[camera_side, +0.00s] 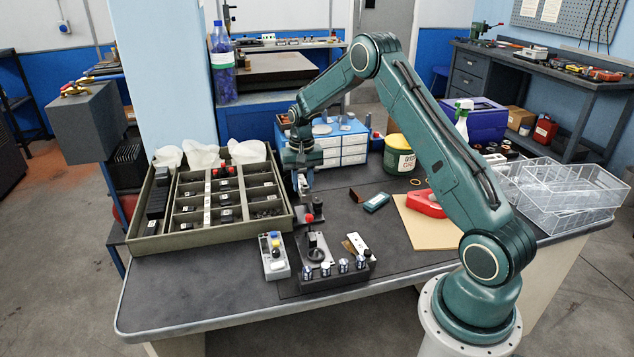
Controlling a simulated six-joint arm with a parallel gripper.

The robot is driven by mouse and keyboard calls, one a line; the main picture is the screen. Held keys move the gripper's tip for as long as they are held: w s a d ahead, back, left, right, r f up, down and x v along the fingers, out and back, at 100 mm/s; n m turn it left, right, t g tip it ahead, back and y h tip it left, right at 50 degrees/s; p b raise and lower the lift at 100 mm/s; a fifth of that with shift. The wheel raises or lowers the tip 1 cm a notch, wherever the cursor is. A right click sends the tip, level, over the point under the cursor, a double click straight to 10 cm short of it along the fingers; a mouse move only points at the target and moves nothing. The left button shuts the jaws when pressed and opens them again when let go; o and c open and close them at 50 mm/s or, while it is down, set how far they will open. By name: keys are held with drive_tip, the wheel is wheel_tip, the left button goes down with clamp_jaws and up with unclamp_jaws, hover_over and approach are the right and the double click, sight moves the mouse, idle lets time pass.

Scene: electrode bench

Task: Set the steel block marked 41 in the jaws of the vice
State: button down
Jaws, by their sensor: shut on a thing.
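My gripper (303,187) points down over the table, just right of the sorting tray (140,243). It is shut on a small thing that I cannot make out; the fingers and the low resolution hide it. Several small dark blocks with white labels, one of them here (226,214), sit in the tray's compartments; their numbers are too small to read, so I cannot pick out 41. Below my gripper stands a dark upright device (317,243) with a red knob beside it. It may be the vice, but its jaws are not clear.
A black fixture (340,277) with several knobs and a small grey box (273,258) stand at the front. A drawer cabinet (352,146), a green tin (399,156), red tape dispenser (427,203) and clear trays (567,190) stand behind and right. The front left tabletop is free.

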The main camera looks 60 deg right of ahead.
drive_tip(key=shift+w+a+f, duration=0.15)
drive_tip(key=shift+w+f, duration=0.05)
drive_tip(key=shift+w, duration=0.1)
drive_tip(key=shift+f, duration=0.2)
drive_tip(key=shift+f, duration=2.3)
drive_tip(key=shift+f, duration=0.95)
drive_tip(key=c, duration=1.1)
unclamp_jaws()
drive_tip(key=shift+s+f, duration=0.1)
drive_tip(key=shift+o, duration=0.2)
wheel_tip(320, 180, up, 8)
drive_tip(key=shift+s+f, duration=0.15)
drive_tip(key=shift+f, duration=0.05)
drive_tip(key=s+d+r, duration=0.3)
drive_tip(key=s+r, duration=0.7)
drive_tip(key=s, duration=0.2)
drive_tip(key=shift+s+d+r, duration=0.25)
drive_tip(key=shift+d, duration=0.15)
